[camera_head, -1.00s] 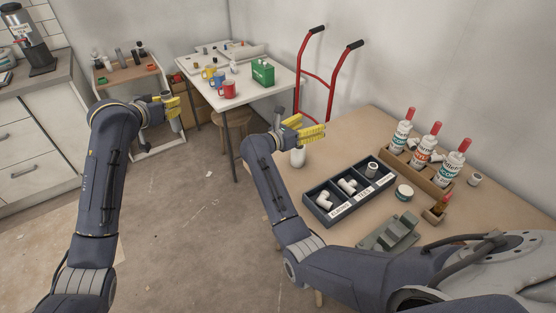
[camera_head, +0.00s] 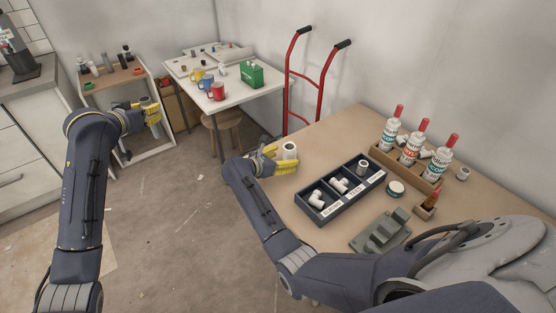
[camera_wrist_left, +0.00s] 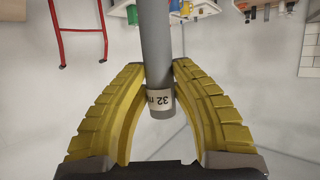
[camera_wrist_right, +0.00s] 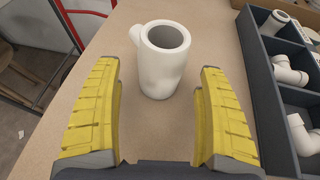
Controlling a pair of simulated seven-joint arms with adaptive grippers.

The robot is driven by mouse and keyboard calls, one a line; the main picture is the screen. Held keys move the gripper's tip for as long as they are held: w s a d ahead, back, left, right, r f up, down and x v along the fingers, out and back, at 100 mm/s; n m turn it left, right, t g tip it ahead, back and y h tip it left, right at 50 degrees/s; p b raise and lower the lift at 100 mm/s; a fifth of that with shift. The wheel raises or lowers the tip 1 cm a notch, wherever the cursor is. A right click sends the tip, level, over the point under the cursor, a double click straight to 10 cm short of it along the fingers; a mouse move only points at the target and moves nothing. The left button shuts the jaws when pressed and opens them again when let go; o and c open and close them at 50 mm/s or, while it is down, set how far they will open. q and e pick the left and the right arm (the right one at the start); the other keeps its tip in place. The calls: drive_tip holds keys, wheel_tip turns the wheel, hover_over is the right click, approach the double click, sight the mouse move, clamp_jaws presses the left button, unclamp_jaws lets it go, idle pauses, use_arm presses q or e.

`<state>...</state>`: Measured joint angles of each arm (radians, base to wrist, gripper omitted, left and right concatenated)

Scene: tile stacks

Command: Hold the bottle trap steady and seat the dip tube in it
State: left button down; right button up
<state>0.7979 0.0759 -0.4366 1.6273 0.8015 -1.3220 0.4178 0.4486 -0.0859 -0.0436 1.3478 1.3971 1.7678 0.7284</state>
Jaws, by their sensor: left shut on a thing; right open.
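The white bottle trap (camera_wrist_right: 160,68) stands upright on the wooden table with its round mouth open at the top and a side outlet at its left. It also shows in the head view (camera_head: 290,151). My right gripper (camera_wrist_right: 160,90) is open, its yellow fingers on either side of the space just in front of the trap, apart from it. My left gripper (camera_wrist_left: 158,75) is shut on the grey dip tube (camera_wrist_left: 157,40), which carries a "32" label near its end. In the head view the left gripper (camera_head: 150,112) is away from the table, over the floor at the left.
A dark divided tray (camera_head: 318,217) of white fittings lies just right of my right gripper. A wooden rack (camera_head: 408,168) of red-capped bottles, a small tub (camera_head: 396,188) and a grey-green fixture (camera_head: 380,230) are further right. Bare table lies behind the trap.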

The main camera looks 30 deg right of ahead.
drive_tip(key=shift+x, duration=1.45)
drive_tip(key=shift+c, duration=0.6)
